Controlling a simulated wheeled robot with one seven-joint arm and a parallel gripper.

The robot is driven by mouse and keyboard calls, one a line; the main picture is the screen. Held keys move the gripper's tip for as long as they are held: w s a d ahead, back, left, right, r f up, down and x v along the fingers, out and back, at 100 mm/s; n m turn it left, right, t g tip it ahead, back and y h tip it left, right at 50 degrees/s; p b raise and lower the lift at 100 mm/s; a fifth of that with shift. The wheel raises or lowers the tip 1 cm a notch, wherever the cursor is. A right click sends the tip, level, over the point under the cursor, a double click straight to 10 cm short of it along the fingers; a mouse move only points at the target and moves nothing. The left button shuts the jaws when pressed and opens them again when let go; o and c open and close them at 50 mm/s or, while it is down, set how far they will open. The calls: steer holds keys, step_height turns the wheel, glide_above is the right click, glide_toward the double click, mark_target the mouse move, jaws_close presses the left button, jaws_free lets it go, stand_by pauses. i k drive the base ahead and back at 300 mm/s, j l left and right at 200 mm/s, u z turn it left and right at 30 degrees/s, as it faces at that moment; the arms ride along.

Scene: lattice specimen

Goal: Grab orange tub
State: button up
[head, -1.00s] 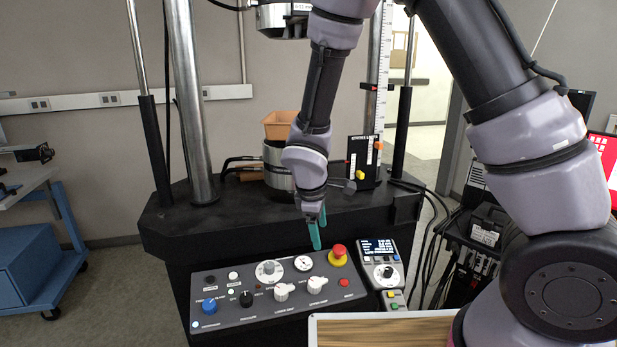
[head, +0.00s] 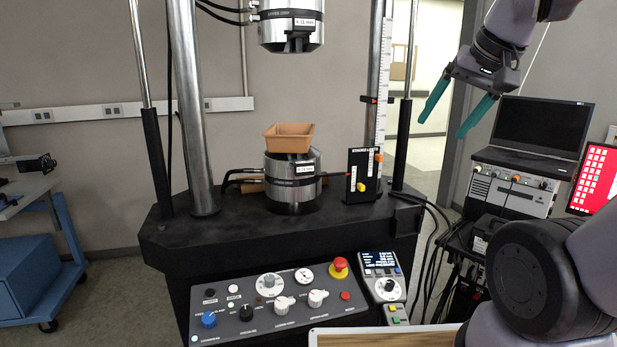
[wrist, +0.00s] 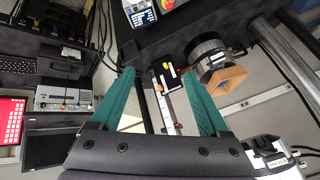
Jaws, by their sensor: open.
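The orange tub (head: 288,138) sits on top of the lower metal cylinder (head: 293,182) of the test machine, under the upper cylinder (head: 291,30) with a clear gap between. In the wrist view the tub (wrist: 228,80) shows at the right, beyond my right finger. My gripper (head: 455,118) has two teal fingers, spread open and empty. It is up at the right of the head view, well apart from the tub and to the right of the machine's right column. The gripper (wrist: 160,95) also shows open in the wrist view.
Thick steel columns (head: 190,110) flank the tub. A black switch box (head: 363,175) stands right of the lower cylinder. A control panel (head: 270,305) with a red button is in front. A laptop (head: 541,130) on an instrument stands at the right.

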mark_target(280, 138)
steer(key=u, duration=2.1)
steer(key=k+l+u, duration=0.25)
steer(key=k+l, duration=0.15)
steer(key=k+l+u, duration=0.3)
steer(key=l, duration=0.35)
steer(key=k+l, duration=0.1)
steer(key=l, duration=0.25)
